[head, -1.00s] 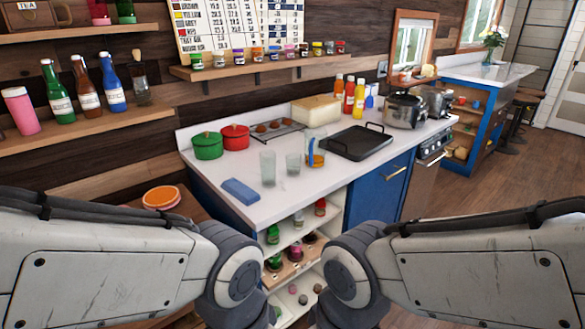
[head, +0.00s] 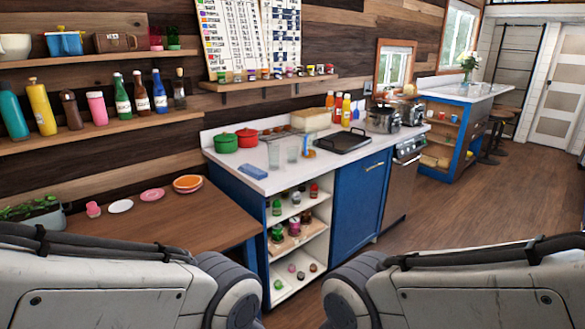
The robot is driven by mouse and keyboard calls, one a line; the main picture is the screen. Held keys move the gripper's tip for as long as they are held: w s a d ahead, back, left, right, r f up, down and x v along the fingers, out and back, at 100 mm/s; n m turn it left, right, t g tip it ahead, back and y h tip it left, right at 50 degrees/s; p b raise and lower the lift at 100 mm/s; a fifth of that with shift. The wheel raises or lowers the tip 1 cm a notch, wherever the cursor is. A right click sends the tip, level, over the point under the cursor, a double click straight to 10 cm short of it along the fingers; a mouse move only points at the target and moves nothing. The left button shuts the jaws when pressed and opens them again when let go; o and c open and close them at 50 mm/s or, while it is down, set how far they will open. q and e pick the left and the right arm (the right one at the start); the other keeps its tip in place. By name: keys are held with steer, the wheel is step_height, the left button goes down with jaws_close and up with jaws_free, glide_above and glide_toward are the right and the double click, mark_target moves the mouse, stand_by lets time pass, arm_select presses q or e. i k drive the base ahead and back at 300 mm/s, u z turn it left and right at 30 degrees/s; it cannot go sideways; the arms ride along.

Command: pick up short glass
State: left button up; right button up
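The short glass (head: 292,154) is clear and stands upright on the white counter (head: 259,178). A taller clear glass (head: 273,156) stands just left of it. A clear container with something orange and blue in it (head: 308,149) stands close on its right. My two arms come in along the bottom edge, well short of the counter. Neither gripper is in view, so their fingers are hidden.
A blue sponge (head: 252,172) lies at the counter's near left. Green (head: 225,143) and red (head: 247,138) pots stand behind, and a black griddle (head: 343,141) to the right. A wooden table (head: 150,222) with plates is at left. Open floor (head: 425,215) lies to the right.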

mark_target(291, 151)
steer(key=z, duration=0.55)
steer(key=i, duration=0.5)
steer(key=z, duration=0.6)
steer(key=i, duration=1.65)
steer(key=u, duration=1.2)
steer(key=i, duration=0.65)
steer(key=u, duration=0.7)
